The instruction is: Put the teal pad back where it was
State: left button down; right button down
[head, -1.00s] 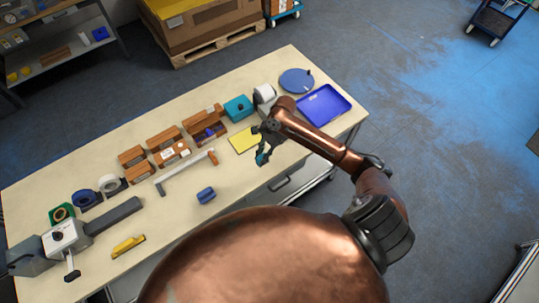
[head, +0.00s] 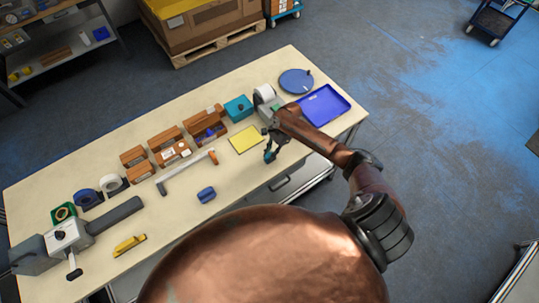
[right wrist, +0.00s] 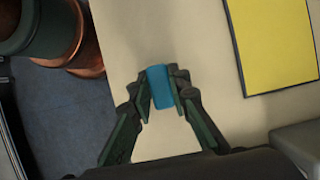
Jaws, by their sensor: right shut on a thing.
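The teal pad (right wrist: 160,88) is a small block between the fingertips of my right gripper (right wrist: 162,95) in the right wrist view. My right gripper (head: 270,155) is shut on it over the table, just right of and nearer than the yellow sheet (head: 246,139). In the head view the pad is small and mostly hidden by the fingers. I cannot tell whether it touches the table. A teal box (head: 238,108) with a dark knob stands at the back of the row. My left gripper is not in view.
The table (head: 225,172) holds a row of brown boxes (head: 168,145), a grey bar with an orange end (head: 187,172), a blue block (head: 206,194), a blue tray (head: 323,104) and a round blue plate (head: 296,80). Bare tabletop lies around the blue block.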

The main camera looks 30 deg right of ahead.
jog(key=shift+f, duration=0.1)
jog(key=c, duration=1.8)
grip_release()
jog(key=v, duration=1.2)
jog(key=shift+b, duration=0.4)
